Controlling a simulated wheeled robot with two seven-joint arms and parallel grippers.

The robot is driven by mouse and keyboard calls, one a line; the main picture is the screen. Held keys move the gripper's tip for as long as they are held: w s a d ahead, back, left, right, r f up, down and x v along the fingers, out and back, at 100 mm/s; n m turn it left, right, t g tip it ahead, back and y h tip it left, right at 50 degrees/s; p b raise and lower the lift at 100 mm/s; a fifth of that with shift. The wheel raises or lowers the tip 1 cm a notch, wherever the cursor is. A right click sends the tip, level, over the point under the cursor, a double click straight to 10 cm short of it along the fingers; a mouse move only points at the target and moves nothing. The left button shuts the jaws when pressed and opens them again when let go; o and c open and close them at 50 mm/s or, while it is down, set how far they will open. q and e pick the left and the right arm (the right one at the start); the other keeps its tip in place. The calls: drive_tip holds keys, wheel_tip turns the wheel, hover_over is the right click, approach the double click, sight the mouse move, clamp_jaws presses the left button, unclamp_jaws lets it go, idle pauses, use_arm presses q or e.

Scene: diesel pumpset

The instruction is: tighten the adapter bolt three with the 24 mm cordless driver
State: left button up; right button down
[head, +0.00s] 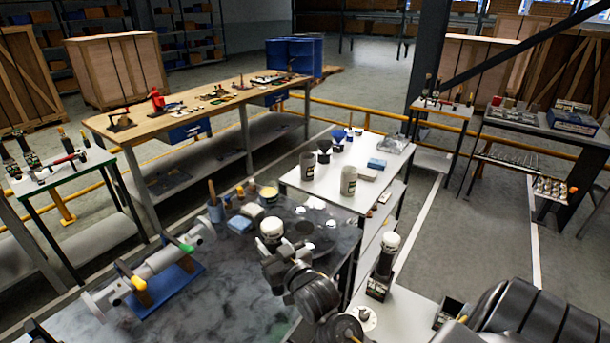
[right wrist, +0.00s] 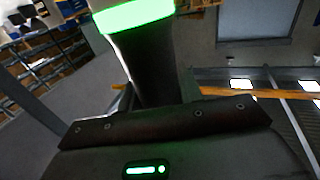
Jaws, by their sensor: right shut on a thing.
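In the right wrist view a dark cordless driver (right wrist: 145,70) fills the middle. It has a black grip, a bright green glowing band and a wide dark base with a small green light. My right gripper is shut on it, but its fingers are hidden. In the head view a dark jointed arm of mine reaches over the dark worktable (head: 200,305); its gripper cannot be made out clearly. My left gripper is not in view. Adapter bolt three cannot be made out in either view, and the driver's tip is out of sight.
A grey shaft (head: 160,265) lies on a blue stand (head: 168,288) on the worktable. Jars and a blue block stand behind. A white table (head: 330,190) holds grey cups. A white-capped black tool (head: 387,255) stands right of the arm. A wooden bench (head: 200,110) stands behind.

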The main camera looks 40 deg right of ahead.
use_arm(q)
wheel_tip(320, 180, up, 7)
drive_tip(key=p, duration=0.5)
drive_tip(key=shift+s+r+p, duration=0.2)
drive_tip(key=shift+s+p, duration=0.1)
drive_tip(key=shift+p, duration=0.05)
use_arm(e)
drive_tip(key=w+d+r+m+h, duration=0.1)
drive_tip(key=w+d+r, duration=0.1)
drive_tip(key=d, duration=0.7)
drive_tip(key=w+d+r+m+h, duration=0.1)
drive_tip(key=w+d+r+h, duration=0.1)
drive_tip(key=w+d, duration=0.3)
drive_tip(key=d+r, duration=0.1)
drive_tip(key=d, duration=0.3)
drive_tip(key=shift+w+r+g+h, duration=0.25)
drive_tip(key=shift+r+g+h, duration=0.05)
use_arm(q)
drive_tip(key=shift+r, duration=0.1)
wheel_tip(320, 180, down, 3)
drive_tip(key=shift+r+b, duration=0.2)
drive_tip(key=shift+b, duration=1.05)
use_arm(e)
wheel_tip(320, 180, down, 4)
drive_tip(key=shift+s+f, duration=0.1)
drive_tip(key=shift+f, duration=0.15)
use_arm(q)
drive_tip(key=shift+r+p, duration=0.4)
